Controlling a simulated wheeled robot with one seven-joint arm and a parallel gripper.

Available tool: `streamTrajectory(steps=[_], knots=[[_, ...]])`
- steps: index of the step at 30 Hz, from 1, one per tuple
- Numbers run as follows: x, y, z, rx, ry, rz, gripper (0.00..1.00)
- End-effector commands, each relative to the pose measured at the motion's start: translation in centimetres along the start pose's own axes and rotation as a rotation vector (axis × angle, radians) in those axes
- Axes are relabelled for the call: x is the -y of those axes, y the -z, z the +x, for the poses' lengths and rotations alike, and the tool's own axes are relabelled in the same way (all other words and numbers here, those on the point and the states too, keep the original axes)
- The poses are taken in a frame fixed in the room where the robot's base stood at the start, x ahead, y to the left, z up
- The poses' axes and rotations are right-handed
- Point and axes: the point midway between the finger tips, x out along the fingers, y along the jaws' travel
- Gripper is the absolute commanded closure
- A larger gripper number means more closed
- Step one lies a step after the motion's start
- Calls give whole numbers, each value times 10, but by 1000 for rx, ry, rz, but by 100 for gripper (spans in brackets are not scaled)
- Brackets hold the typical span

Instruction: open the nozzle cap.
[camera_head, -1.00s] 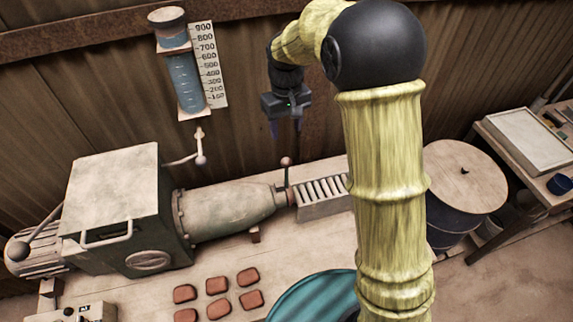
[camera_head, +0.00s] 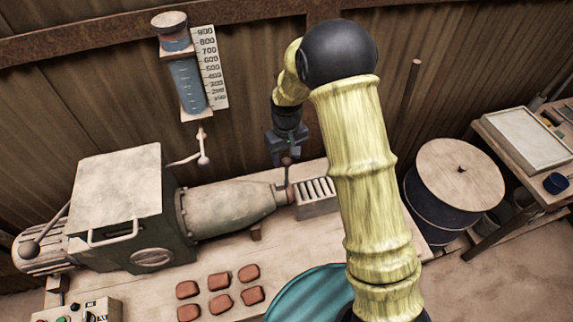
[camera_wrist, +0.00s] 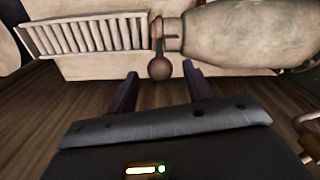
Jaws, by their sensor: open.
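The nozzle (camera_head: 281,193) is at the narrow right end of the grey press barrel (camera_head: 228,207). Its cap lever with a brown ball knob (camera_head: 287,161) stands upright there. In the wrist view the knob (camera_wrist: 160,68) lies between and just beyond my two dark fingers, and the cap (camera_wrist: 158,32) sits across the nozzle mouth, between barrel and rack. My gripper (camera_wrist: 160,90) is open and empty. In the head view my gripper (camera_head: 285,157) is at the knob, partly behind it; whether a finger touches it I cannot tell.
A slatted rack (camera_head: 316,197) stands right of the nozzle; it also shows in the wrist view (camera_wrist: 88,35). Several red tiles (camera_head: 219,282) lie on the bench. A lidded barrel (camera_head: 455,185) stands at the right. A water gauge (camera_head: 188,85) hangs on the wall.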

Motion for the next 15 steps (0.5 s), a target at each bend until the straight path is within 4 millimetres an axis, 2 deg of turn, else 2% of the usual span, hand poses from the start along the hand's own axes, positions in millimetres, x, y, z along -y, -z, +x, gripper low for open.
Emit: streamTrajectory(steps=[9,15], knots=[[0,0,46,3,0,-1,50],[0,0,59,0,0,-1,50]])
